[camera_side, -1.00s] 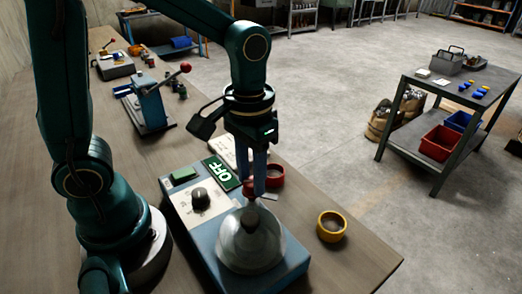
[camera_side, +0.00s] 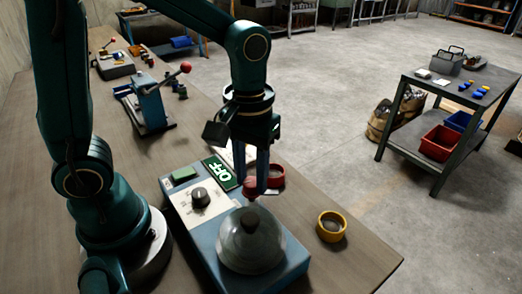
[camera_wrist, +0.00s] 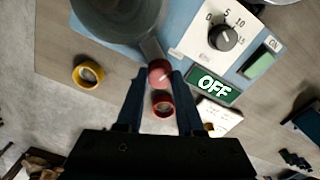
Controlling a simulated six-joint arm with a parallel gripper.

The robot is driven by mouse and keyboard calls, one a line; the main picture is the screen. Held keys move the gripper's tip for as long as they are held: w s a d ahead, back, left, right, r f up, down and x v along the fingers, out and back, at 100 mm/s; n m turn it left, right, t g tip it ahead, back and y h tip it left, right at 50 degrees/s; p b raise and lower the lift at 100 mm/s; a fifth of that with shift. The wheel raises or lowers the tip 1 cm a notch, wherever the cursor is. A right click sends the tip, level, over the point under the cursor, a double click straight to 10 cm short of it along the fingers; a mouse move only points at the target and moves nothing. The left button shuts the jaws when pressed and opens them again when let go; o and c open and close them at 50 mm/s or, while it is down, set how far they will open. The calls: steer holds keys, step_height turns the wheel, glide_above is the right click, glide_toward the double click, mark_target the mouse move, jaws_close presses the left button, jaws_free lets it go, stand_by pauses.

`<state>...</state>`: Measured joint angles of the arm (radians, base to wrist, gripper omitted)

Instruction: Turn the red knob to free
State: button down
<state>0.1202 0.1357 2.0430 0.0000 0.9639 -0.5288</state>
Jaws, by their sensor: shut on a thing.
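The red knob (camera_wrist: 160,73) is on the blue machine (camera_side: 285,268), beside its clear dome (camera_side: 250,243). It also shows in the side view (camera_side: 251,190), partly hidden by the fingers. My gripper (camera_side: 257,186) points down from above and is shut on the red knob. In the wrist view my gripper (camera_wrist: 159,78) has one finger on each side of the knob. A pale mark shows on the knob's face. The green sign (camera_side: 221,173) reads OFF.
A black dial (camera_wrist: 223,38) and a green button (camera_wrist: 260,64) are on the machine's panel. A yellow ring (camera_side: 331,226) and a red ring (camera_side: 276,175) lie on the bench close by. A lever press (camera_side: 150,105) stands further back. A trolley (camera_side: 455,80) stands apart at right.

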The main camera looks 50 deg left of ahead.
mark_target(252, 181)
steer(key=shift+w+r, duration=0.1)
steer(key=c, duration=0.5)
jaws_free()
steer(key=shift+r, duration=2.55)
